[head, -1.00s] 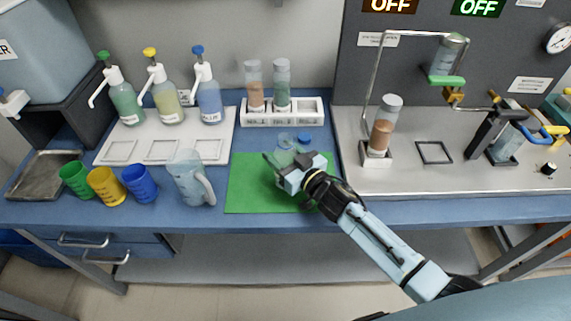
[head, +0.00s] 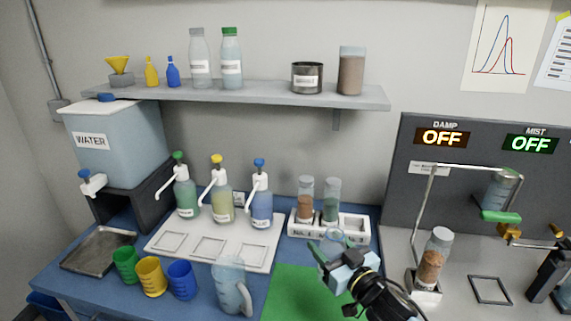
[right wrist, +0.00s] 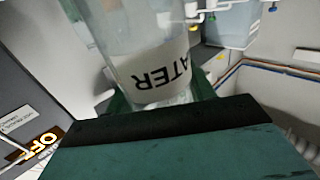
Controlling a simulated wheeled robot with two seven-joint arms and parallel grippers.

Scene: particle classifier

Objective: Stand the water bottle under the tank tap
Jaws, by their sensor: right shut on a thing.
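My right gripper (head: 332,250) is over the back of the green mat (head: 295,292), in front of the two-tube rack. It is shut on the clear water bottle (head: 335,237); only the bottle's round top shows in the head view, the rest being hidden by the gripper. In the right wrist view the bottle (right wrist: 135,40) fills the top middle, with part of its label reading "ATER". The water tank (head: 120,140) stands far left on a black stand. Its white tap (head: 92,183) with a blue top juts out at the front. My left gripper is out of view.
A metal tray (head: 97,250) lies below the tap. Green, yellow and blue cups (head: 152,277), a clear jug (head: 231,285) and the pump-bottle rack (head: 195,262) stand between tank and gripper. The tube rack (head: 355,228) is behind the gripper; a shelf (head: 270,97) runs above.

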